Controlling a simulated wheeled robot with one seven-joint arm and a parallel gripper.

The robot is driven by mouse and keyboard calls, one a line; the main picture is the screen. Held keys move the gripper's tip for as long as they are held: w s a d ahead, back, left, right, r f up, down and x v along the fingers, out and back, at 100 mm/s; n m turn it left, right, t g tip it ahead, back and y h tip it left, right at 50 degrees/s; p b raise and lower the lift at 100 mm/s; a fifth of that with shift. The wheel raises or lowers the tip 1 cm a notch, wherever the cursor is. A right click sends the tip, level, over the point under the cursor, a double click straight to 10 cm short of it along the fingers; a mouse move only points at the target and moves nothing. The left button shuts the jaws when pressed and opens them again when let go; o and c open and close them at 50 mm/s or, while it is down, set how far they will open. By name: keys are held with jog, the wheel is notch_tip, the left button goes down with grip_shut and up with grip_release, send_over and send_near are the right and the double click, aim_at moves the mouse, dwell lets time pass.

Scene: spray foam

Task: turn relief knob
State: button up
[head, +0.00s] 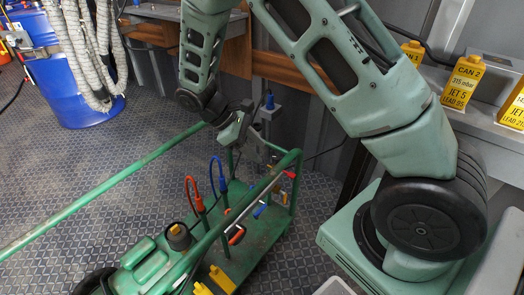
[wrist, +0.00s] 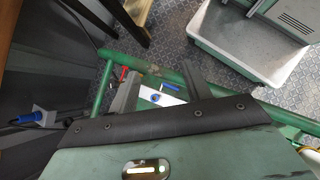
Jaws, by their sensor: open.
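My gripper (head: 258,148) hangs over the far end of a green wheeled cart (head: 262,240). In the wrist view my gripper (wrist: 160,78) has its two dark fingers apart, with nothing held between them. Beyond them are a white plate with a small round blue part (wrist: 155,97), a blue handle (wrist: 170,88) and a red part (wrist: 123,73). I cannot tell which of these, if any, is the relief knob. In the head view the cart carries a blue lever (head: 260,210) and a red lever (head: 236,235); the gripper appears above them, apart.
A green rail (wrist: 158,72) of the cart frame crosses close to the fingers. Red (head: 189,190) and blue (head: 218,172) hoses arch up from the cart. Yellow cans (head: 463,80) stand on a shelf. Floor left of the cart is open.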

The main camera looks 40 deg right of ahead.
jog(key=w+d+f+n+h+b, duration=0.1)
jog(key=w+f+n+h+b, duration=0.15)
jog(key=w+f+b, duration=0.35)
jog(key=w+d+f+n+h+b, duration=0.1)
jog(key=w+f+h+b, duration=0.25)
jog(key=f, duration=0.45)
jog(key=n+h+b, duration=0.3)
jog(key=h+b, duration=0.2)
jog(key=b, duration=0.3)
send_near(276, 159)
jog(key=shift+m+t, duration=0.25)
jog(key=shift+t, duration=0.05)
jog(key=b+x, duration=0.1)
jog(key=x, duration=0.2)
jog(key=b+x, duration=0.1)
jog(key=x, duration=0.3)
jog(key=f+b+x, duration=0.1)
jog(key=x, duration=0.2)
jog(key=shift+w+d+f, duration=0.1)
jog(key=shift+w+d, duration=0.2)
jog(key=shift+d, duration=0.05)
jog(key=c, duration=0.9)
jog(key=shift+c, duration=0.2)
